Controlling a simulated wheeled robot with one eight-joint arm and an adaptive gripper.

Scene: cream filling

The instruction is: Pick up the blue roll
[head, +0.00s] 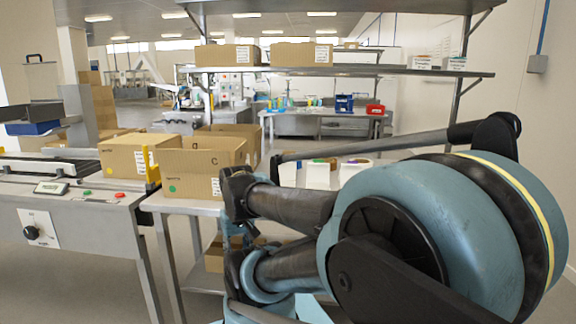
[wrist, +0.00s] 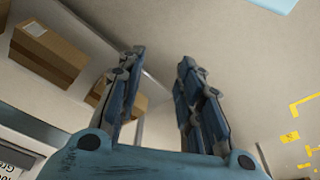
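I cannot make out a blue roll in either view. My gripper (wrist: 161,60) shows in the wrist view with its two fingers apart and nothing between them. Pale floor or wall lies behind the fingers. The gripper's fingers cannot be made out in the head view, where my large teal arm links cover the right and lower middle and hide what is behind them.
Open cardboard boxes (head: 185,168) stand on a metal table beside a conveyor machine (head: 75,222). Shelves with boxes (head: 300,54) hang above. A far bench (head: 330,113) holds a blue bin (head: 344,103) and a red bin (head: 375,109). Cartons (wrist: 47,48) show in the wrist view.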

